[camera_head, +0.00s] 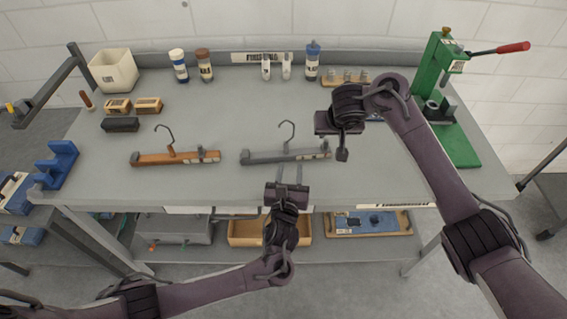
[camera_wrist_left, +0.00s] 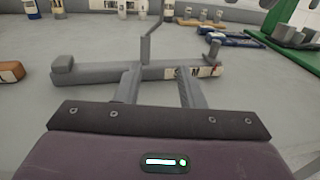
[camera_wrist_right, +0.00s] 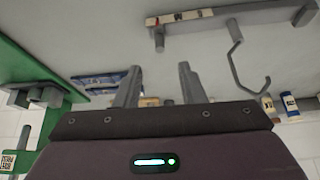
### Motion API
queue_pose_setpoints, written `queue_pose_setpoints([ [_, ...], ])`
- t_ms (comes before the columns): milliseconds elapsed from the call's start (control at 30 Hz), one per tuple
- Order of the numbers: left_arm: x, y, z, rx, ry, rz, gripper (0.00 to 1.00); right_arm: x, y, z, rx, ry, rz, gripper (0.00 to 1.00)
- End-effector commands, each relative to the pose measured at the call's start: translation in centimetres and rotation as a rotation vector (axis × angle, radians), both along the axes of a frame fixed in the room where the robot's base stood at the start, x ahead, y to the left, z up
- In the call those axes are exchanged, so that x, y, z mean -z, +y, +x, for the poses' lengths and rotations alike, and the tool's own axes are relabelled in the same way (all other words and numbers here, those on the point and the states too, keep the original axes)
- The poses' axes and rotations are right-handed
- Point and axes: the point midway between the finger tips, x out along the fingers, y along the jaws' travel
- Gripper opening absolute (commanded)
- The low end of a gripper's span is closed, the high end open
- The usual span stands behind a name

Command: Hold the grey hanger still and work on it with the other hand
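The grey hanger (camera_head: 262,157) lies on the grey bench, its wire hook pointing to the back; its bar has a white label near the right end. It also shows in the left wrist view (camera_wrist_left: 95,73) and, upside down, in the right wrist view (camera_wrist_right: 207,25). My left gripper (camera_head: 289,172) is open at the bar's front edge; in the left wrist view its fingers (camera_wrist_left: 157,78) overlap the bar. Whether they touch it I cannot tell. My right gripper (camera_wrist_right: 159,75) is open and empty, above the bench, behind and right of the hanger.
An orange-brown hanger (camera_head: 160,158) lies to the left. A green press (camera_head: 437,75) with a red-handled lever stands at the right. Bottles (camera_head: 179,66), a white bin (camera_head: 114,70) and a pegged wooden block (camera_head: 345,78) stand along the back.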

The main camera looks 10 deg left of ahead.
Motion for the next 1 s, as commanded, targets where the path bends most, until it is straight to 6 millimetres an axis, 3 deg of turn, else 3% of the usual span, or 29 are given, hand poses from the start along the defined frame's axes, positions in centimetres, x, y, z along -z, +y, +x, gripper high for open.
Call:
queue_pose_setpoints([
  [167, -0.9, 1.8, 2.0, -0.037, -0.032, -0.003, 0.35, 0.0, 0.0, 0.0, 0.000, 0.000, 0.000, 0.36],
  [600, -1.0, 2.2, 8.0, -0.040, -0.035, -0.003, 0.35, 0.0, 0.0, 0.0, 0.000, 0.000, 0.000, 0.36],
  [800, -0.9, 2.3, 9.5, -0.040, -0.033, -0.004, 0.35, 0.0, 0.0, 0.0, 0.000, 0.000, 0.000, 0.36],
  [1000, -0.9, 2.3, 9.7, -0.039, -0.033, -0.005, 0.35, 0.0, 0.0, 0.0, 0.000, 0.000, 0.000, 0.36],
])
